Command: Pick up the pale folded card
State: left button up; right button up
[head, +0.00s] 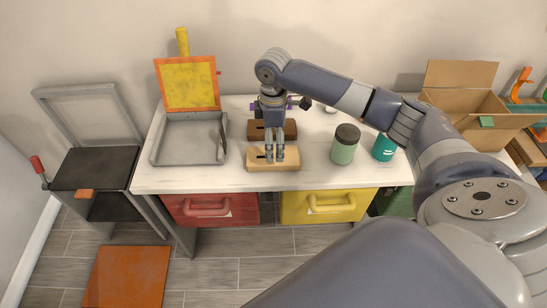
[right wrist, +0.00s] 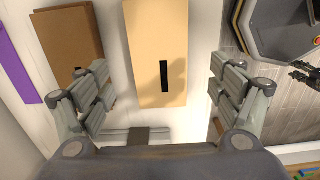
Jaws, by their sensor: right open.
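The pale folded card (head: 285,166) is a light tan rectangle with a short dark slot, lying near the front edge of the white tabletop. In the right wrist view the card (right wrist: 158,40) stands out between the fingers. My right gripper (head: 275,157) points down over the card, with its fingers open. In the right wrist view the gripper (right wrist: 160,90) has one finger on each side of the card, with gaps between. I cannot tell the height of the fingertips above the table. My left gripper is not in view.
A brown card (head: 290,128) lies just behind, with a purple item (right wrist: 14,62) beyond it. A grey tray (head: 186,153) with a yellow-orange panel is left. Red (head: 212,209) and yellow (head: 325,206) drawers are below.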

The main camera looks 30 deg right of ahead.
aim_at(274, 155)
jog(key=shift+f, duration=2.75)
jog(key=c, duration=1.1)
